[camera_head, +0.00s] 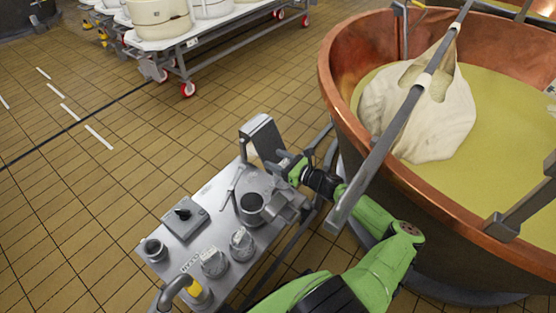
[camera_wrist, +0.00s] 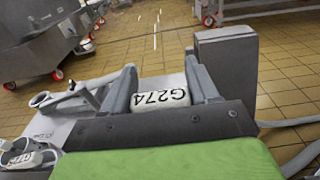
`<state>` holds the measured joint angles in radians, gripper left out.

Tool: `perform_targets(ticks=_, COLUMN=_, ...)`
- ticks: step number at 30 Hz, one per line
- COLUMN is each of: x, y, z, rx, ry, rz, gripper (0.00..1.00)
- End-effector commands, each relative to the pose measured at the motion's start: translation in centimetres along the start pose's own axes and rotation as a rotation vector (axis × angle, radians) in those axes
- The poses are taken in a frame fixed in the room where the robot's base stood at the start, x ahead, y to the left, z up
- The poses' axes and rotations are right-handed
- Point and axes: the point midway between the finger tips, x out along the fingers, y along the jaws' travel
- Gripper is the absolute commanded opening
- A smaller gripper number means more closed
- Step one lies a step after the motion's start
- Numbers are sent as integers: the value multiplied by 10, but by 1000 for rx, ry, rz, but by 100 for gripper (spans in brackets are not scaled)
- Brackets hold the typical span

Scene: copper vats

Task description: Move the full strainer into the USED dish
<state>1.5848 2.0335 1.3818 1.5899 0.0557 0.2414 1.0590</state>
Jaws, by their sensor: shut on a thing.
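In the head view my gripper (camera_head: 272,203) is low over the right part of the steel work table, beside a dark-topped round cup (camera_head: 252,207). I cannot tell whether this cup is the strainer or part of what I hold. Two grey round pieces with pale tops (camera_head: 213,262) (camera_head: 242,245) stand near the table's front. I cannot read which dish is marked USED; small lettering shows on the table beside the left one.
The steel table (camera_head: 215,190) also bears a black-knobbed box (camera_head: 185,215), a small pot (camera_head: 155,250) and a tall grey block (camera_head: 262,135) at the back. A copper vat (camera_head: 345,110) with a hanging cloth stands right. A wheeled cart (camera_head: 200,38) is far back.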

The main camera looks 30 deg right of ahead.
Motion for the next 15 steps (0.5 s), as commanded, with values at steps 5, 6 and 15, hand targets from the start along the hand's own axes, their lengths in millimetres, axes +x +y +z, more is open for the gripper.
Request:
perform_targets(ticks=5, x=1, y=0, z=-7, rx=0, ry=0, rz=0, gripper=17)
perform_targets(ticks=6, x=1, y=0, z=-9, rx=0, ry=0, rz=0, gripper=17)
perform_targets(ticks=15, x=2, y=0, z=-19, rx=0, ry=-1, rz=0, gripper=17)
